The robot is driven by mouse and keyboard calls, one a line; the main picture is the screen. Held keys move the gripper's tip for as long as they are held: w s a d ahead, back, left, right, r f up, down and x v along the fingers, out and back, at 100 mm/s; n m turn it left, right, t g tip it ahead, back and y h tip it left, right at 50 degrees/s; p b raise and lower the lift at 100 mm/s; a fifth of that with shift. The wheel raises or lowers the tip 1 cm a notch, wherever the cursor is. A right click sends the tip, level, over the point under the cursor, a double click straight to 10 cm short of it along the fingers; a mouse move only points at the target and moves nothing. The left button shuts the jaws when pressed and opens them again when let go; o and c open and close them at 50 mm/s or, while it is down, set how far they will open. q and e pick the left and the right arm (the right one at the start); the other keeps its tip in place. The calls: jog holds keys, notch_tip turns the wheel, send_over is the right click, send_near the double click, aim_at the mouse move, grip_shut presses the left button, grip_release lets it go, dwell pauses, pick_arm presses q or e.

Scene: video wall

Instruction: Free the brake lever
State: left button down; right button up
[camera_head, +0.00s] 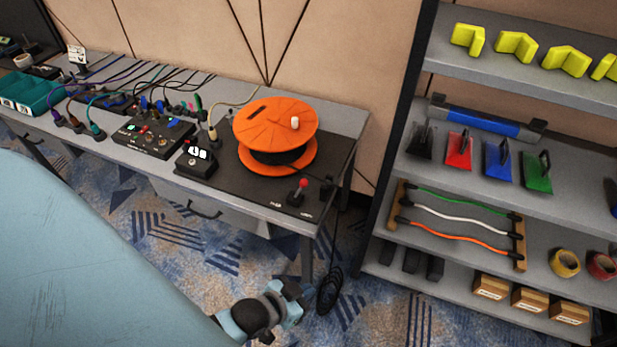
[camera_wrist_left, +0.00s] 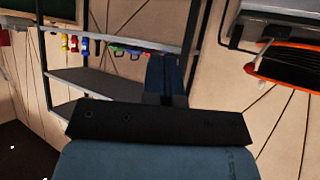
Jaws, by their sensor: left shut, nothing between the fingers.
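The brake lever (camera_head: 301,189) has a red knob and stands on a small black base near the right front of the black plate (camera_head: 240,196) on the desk. The orange cable reel (camera_head: 275,135) sits behind and left of it, with a white crank knob on top. The reel also shows at the right of the wrist view (camera_wrist_left: 285,62), which looks upside down. My left gripper (camera_head: 294,298) is shut and empty, low in front of the desk and apart from the lever. Its fingers also show in the wrist view (camera_wrist_left: 166,78). My right gripper is not in view.
A black box with a lit display (camera_head: 197,162) and a cable panel (camera_head: 155,135) stand left of the reel. The shelf rack (camera_head: 480,190) is on the right, holding coloured tools, cables and boxes. Black cable hangs off the desk's right end (camera_head: 330,285). Carpet is open between desk and rack.

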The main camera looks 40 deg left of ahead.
aim_at(299, 190)
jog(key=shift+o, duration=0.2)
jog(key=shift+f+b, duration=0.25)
jog(key=shift+b, duration=0.05)
pick_arm(q)
jog(key=w+a+f+m+t+y+b, duration=0.1)
jog(key=w+a+f+m+y+b, duration=0.3)
jog(key=w+f+m+y+b, duration=0.25)
jog(key=w+a+r+m+t+y+b, duration=0.3)
jog(key=w+a+m+t+y+b, duration=0.1)
jog(key=w+b, duration=0.4)
jog(key=shift+w+m+y+b, duration=0.45)
jog(key=shift+y+b, duration=0.45)
jog(key=shift+y, duration=0.25)
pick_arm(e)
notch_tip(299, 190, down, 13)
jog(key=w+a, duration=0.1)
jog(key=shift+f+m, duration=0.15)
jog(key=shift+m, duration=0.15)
pick_arm(q)
jog(key=shift+a, duration=0.1)
jog(key=s+a+r+p+x, duration=0.1)
jog(key=a+p+x, duration=0.1)
jog(key=x, duration=1)
jog(key=shift+a, duration=0.35)
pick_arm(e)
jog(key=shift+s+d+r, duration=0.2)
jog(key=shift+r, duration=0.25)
